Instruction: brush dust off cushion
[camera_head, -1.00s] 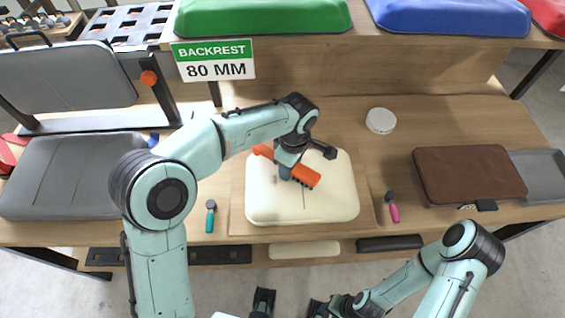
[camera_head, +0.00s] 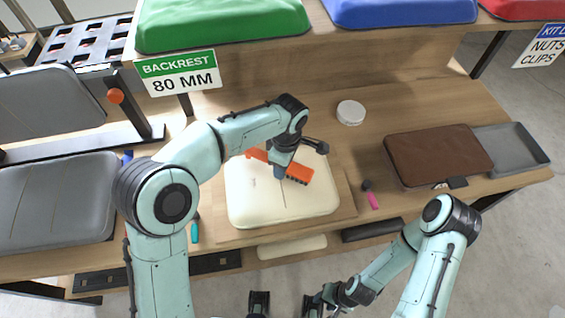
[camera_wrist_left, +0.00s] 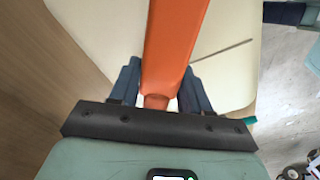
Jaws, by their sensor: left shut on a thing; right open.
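The cream cushion (camera_head: 280,205) lies flat on a wooden board on the bench and also shows in the left wrist view (camera_wrist_left: 240,65). A thin dark line and a small faint mark show on its top. My left gripper (camera_head: 284,172) is shut on the orange brush (camera_head: 300,171) over the cushion's back part. In the left wrist view the brush (camera_wrist_left: 175,45) runs away between the fingers (camera_wrist_left: 160,88). Whether its bristles touch the cushion I cannot tell. My right gripper (camera_head: 286,304) is open and empty, low in front of the bench.
A brown pad (camera_head: 438,157) and a grey tray (camera_head: 512,146) are on the right. A white round tin (camera_head: 350,112) stands behind the cushion. A pink-handled tool (camera_head: 372,198) lies right of it. Grey seat parts (camera_head: 55,200) are on the left; a shelf with coloured cushions is above.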

